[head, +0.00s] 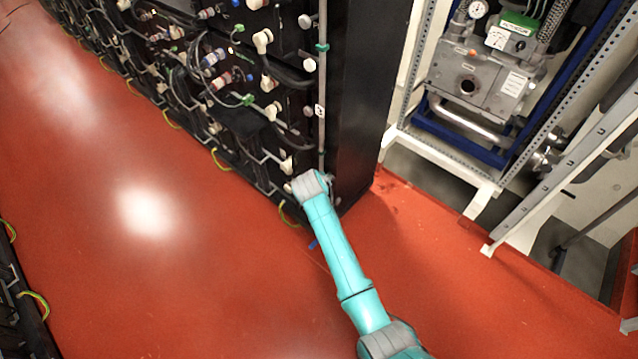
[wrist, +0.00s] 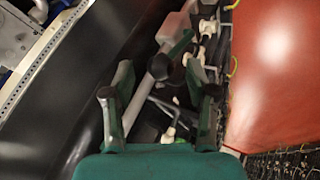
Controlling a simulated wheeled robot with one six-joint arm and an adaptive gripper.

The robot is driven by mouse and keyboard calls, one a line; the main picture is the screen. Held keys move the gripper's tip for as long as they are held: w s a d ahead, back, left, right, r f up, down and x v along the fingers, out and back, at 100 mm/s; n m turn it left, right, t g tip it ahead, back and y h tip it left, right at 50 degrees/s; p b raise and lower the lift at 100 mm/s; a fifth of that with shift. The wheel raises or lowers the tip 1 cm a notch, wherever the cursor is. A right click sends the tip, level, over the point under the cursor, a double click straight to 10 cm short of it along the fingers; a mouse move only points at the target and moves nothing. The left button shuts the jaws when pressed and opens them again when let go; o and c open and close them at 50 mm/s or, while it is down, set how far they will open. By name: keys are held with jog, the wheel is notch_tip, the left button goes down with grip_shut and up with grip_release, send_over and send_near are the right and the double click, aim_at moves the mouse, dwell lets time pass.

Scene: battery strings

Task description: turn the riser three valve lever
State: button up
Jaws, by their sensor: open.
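My gripper (wrist: 160,82) is open in the wrist view, its two dark green fingers with dark pads spread apart. A dark green lever (wrist: 178,46) with a black rounded end (wrist: 160,67) shows just beyond and between the fingertips, beside a light grey body (wrist: 174,27). I cannot tell whether a finger touches it.
The black battery rack (head: 370,80) has cables and white fittings (head: 263,40) on its face. A white slotted frame (head: 440,160) with grey machinery (head: 480,80) stands to the right. The red floor (head: 200,290) is open at left and front.

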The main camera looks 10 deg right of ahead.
jog(key=v, duration=0.9)
jog(key=shift+d+r, duration=0.1)
